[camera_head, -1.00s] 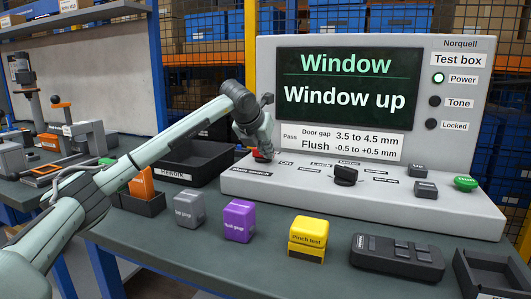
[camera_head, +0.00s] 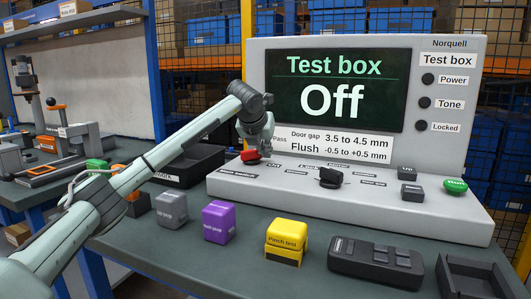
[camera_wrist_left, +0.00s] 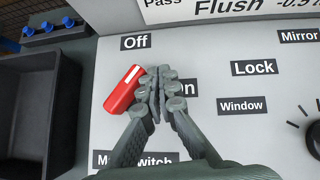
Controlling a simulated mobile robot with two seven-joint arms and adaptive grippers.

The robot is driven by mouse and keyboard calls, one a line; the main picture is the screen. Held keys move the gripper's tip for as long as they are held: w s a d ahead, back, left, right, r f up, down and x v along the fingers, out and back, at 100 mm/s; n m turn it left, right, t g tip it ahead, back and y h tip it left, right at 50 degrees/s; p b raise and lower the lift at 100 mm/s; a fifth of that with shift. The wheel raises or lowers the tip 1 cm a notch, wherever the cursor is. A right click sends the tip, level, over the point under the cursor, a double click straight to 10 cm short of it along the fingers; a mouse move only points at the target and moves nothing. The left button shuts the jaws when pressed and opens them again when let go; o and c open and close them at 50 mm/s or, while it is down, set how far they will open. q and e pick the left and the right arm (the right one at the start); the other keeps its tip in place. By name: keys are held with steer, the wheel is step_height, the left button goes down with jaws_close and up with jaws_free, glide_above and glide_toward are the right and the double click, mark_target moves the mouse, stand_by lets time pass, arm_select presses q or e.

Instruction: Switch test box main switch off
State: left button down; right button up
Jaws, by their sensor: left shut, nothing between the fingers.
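The grey test box (camera_head: 460,212) stands on the bench, its screen (camera_head: 335,88) reading "Test box Off". Its Power, Tone and Locked lamps are all dark. The red main switch (camera_head: 250,156) sits at the left end of the sloped panel. In the left wrist view the red switch (camera_wrist_left: 124,89) is tilted, its upper end toward the "Off" label (camera_wrist_left: 135,42). My left gripper (camera_wrist_left: 160,75) is shut and empty, just right of the switch, partly covering the "On" label. Whether it touches the switch is unclear. My right gripper is not in view.
A black rotary knob (camera_head: 329,178), dark buttons (camera_head: 412,192) and a green button (camera_head: 455,186) sit further right on the panel. Grey, purple (camera_head: 219,222) and yellow blocks (camera_head: 286,242) and a black remote (camera_head: 375,262) line the bench front. A black tray (camera_wrist_left: 35,115) lies left of the box.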

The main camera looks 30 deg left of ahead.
arm_select(q)
steer(key=shift+w, duration=0.2)
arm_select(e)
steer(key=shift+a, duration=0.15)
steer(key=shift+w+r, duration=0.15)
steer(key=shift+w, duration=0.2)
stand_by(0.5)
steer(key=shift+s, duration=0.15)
